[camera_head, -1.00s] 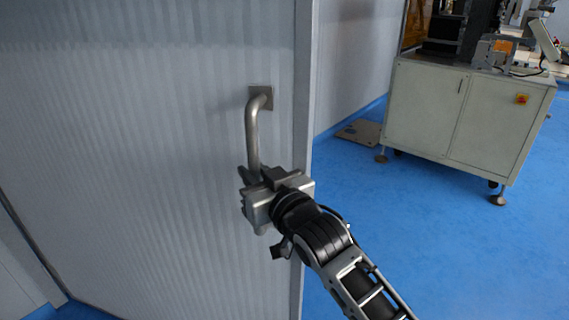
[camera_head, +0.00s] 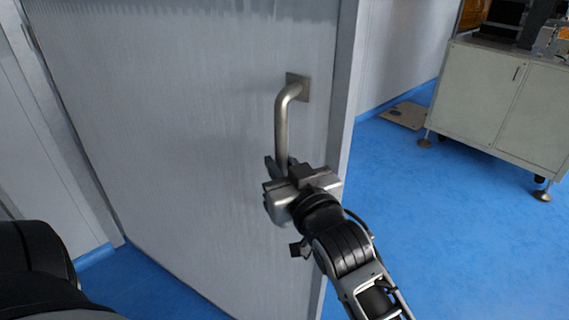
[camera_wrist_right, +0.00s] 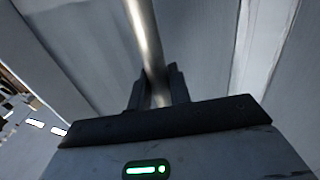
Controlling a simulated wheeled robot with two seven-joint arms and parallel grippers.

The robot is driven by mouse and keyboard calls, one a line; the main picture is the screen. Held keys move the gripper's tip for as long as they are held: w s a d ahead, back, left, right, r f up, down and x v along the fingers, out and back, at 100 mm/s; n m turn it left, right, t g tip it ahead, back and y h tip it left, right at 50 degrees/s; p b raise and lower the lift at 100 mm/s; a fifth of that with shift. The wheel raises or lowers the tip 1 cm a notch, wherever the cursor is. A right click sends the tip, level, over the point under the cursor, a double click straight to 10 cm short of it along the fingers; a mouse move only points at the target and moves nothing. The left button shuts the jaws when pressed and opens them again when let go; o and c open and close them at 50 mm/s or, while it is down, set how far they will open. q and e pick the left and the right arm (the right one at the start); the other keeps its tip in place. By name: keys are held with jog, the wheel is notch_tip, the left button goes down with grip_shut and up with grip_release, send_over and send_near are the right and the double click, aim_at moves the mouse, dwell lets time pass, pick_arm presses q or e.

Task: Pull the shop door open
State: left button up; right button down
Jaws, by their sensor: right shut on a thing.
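The shop door (camera_head: 190,130) is a pale grey ribbed panel, standing ajar, with blue floor showing past its right edge. Its metal bar handle (camera_head: 282,125) stands upright near that edge, fixed by a square plate at the top. My right gripper (camera_head: 280,178) is shut on the lower part of the handle. In the right wrist view the handle (camera_wrist_right: 146,40) runs down between the two dark fingers (camera_wrist_right: 158,90). The handle's lower end is hidden by the gripper. My left gripper is not in view; a dark part of my own body shows at the lower left.
A pale cabinet (camera_head: 500,100) with equipment on top stands beyond the opening at the right. A flat plate (camera_head: 404,115) lies on the floor by the far wall. The blue floor (camera_head: 440,230) between door and cabinet is clear.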

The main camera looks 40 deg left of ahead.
jog(key=shift+s+a+r, duration=0.1)
jog(key=shift+r, duration=0.05)
jog(key=c, duration=1.3)
grip_release()
jog(key=shift+c, duration=0.2)
jog(key=shift+s+d, duration=0.15)
jog(key=shift+d, duration=0.3)
jog(key=b+v, duration=0.2)
jog(key=v, duration=1.3)
